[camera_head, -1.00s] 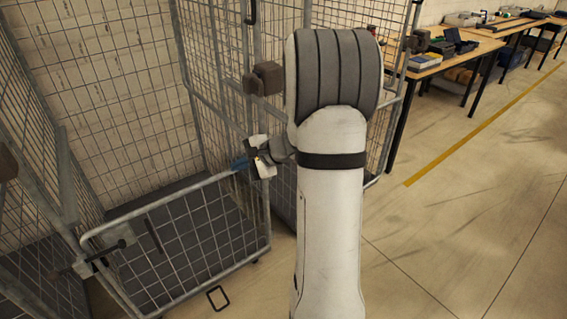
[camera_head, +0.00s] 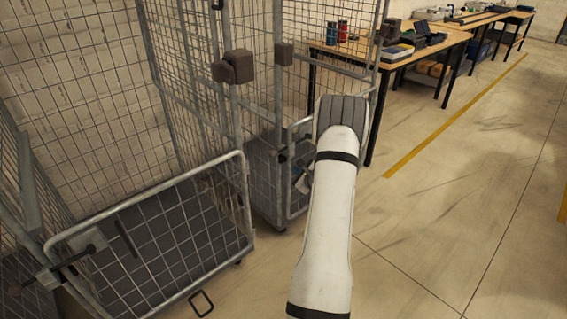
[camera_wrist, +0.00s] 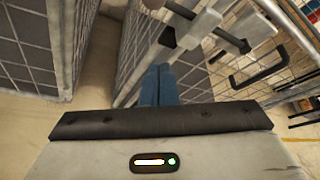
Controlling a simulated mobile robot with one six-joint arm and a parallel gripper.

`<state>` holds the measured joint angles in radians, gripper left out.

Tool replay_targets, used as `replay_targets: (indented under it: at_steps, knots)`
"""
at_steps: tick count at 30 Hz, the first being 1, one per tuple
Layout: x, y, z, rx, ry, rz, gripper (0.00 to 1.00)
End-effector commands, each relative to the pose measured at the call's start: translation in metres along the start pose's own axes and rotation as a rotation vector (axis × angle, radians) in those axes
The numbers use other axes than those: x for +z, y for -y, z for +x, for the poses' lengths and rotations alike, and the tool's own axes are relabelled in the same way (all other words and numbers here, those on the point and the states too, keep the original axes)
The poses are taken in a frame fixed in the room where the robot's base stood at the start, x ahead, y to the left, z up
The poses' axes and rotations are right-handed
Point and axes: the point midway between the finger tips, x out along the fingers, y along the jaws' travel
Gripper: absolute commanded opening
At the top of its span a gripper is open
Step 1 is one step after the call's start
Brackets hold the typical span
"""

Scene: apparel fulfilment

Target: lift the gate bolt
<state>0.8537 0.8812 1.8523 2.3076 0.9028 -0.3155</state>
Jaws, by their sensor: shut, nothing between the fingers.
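In the wrist view a gate bolt (camera_wrist: 222,36), a dark bar with a black knob end, crosses a grey metal bracket (camera_wrist: 202,24) at the upper right. Blue fingertips of my gripper (camera_wrist: 158,84) are together and empty, below and left of the bolt and apart from it in the picture. In the head view my arm largely hides my gripper, beside the low mesh gate (camera_head: 297,202) of the middle cage. A similar dark bolt (camera_head: 72,264) sits on the near-left gate (camera_head: 165,190).
A black loop handle (camera_wrist: 262,68) lies right of the bolt in the wrist view. Mesh cage walls stand left and behind. A workbench (camera_head: 340,50) with cans and bins stands at the back right. Bare floor (camera_head: 440,220) is open on the right.

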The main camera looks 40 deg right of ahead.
Motion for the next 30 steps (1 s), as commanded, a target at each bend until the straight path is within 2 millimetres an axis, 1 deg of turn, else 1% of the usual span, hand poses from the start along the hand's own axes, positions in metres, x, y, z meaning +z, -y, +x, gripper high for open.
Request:
replay_targets:
  at_steps: [5,12,18,19,21,24,30]
  knots:
    - [0.0,-0.002,0.018,0.003,0.002,-0.001,0.0]
    - [0.0,-0.001,0.067,0.002,0.002,-0.003,0.0]
    - [0.0,-0.001,0.102,0.0,0.001,-0.002,0.0]
    - [0.01,0.002,0.097,-0.001,0.002,-0.002,0.0]
    - [0.02,0.001,0.092,0.0,0.002,-0.002,0.0]
    - [0.029,0.001,0.089,0.0,0.001,-0.001,0.0]
    - [0.037,0.0,0.085,0.0,0.0,0.001,0.0]
